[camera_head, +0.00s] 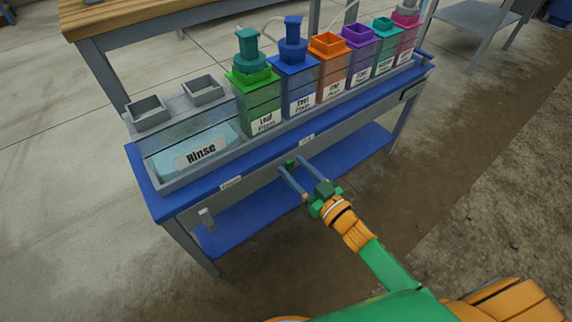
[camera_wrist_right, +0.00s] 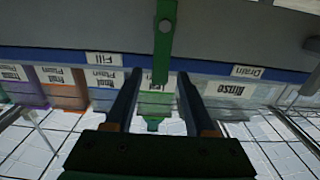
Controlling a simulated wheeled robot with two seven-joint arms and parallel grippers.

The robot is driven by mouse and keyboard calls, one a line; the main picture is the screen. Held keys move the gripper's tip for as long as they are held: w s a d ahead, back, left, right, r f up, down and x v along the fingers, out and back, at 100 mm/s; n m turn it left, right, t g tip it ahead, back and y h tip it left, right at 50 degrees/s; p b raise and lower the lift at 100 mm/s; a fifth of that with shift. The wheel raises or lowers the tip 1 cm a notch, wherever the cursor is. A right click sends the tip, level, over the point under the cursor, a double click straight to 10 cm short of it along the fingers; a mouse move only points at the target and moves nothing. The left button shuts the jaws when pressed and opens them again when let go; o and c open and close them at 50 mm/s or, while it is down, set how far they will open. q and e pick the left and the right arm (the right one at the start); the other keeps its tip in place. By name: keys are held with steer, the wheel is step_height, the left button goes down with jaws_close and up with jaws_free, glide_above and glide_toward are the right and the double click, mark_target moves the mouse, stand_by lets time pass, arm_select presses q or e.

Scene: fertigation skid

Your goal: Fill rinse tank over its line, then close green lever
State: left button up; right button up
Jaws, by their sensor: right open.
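The rinse tank (camera_head: 201,151) is the wide clear tank at the left end of the blue bench. Pale blue liquid shows in it; I cannot make out its line or the exact level. The green lever (camera_wrist_right: 165,40) is on the bench's front face between the Fill label (camera_wrist_right: 102,58) and the Drain label (camera_wrist_right: 248,71). It shows small in the head view (camera_head: 290,163). My right gripper (camera_head: 301,167) is open at the front face. In the wrist view its fingers (camera_wrist_right: 157,76) stand on either side of the lever's end, with gaps. My left gripper is not in view.
Several labelled colored containers (camera_head: 331,75) stand in a row right of the rinse tank. A grey handle (camera_head: 207,218) is on the front face at lower left. A blue lower shelf (camera_head: 245,221) lies under the bench. The floor in front is clear.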

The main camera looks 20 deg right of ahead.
steer(key=shift+x, duration=1.2)
jaws_close()
stand_by(0.5)
